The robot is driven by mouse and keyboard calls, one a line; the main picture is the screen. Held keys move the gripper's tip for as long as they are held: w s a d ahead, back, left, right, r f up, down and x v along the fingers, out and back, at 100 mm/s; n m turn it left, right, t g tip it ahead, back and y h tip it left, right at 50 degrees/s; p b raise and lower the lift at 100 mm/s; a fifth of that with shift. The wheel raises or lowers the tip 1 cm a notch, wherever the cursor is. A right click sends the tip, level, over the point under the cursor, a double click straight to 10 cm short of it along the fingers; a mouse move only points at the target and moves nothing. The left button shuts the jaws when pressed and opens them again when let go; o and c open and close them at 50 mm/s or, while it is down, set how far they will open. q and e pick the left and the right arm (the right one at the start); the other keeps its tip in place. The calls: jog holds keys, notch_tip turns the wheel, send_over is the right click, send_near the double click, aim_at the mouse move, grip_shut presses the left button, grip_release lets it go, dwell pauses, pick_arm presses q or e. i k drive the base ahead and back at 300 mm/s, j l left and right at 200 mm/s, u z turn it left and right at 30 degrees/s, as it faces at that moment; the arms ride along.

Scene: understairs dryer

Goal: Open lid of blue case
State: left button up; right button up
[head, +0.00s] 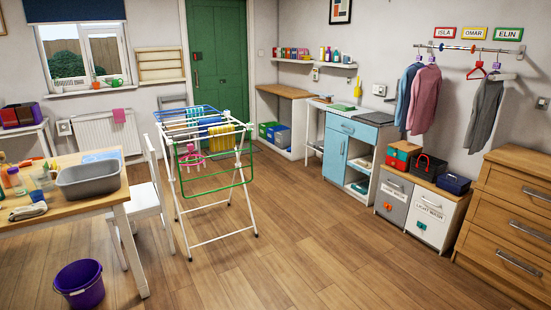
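A small dark blue case (454,184) sits on top of the white laundry bin labelled light wash (430,210), at the right of the head view. It looks like a low box; its lid is too small to make out clearly. A black bag with a handle (428,167) stands just left of it. Neither of my grippers shows in the head view.
A wooden drawer unit (510,220) stands to the right. A drying rack (208,200), white chair (152,212) and table (75,215) are at left. The floor (310,230) before the bins is clear.

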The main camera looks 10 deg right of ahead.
aim_at(449, 177)
jog(key=i+l+z, duration=0.1)
jog(key=i+z, duration=0.65)
jog(key=i, duration=0.2)
jog(key=i+j+z, duration=0.2)
jog(key=i+z, duration=0.15)
jog(key=i+l+z, duration=0.1)
jog(key=i+z, duration=0.15)
jog(key=i, duration=0.9)
jog(key=i+j+z, duration=0.1)
jog(key=i+z, duration=0.15)
jog(key=i, duration=0.9)
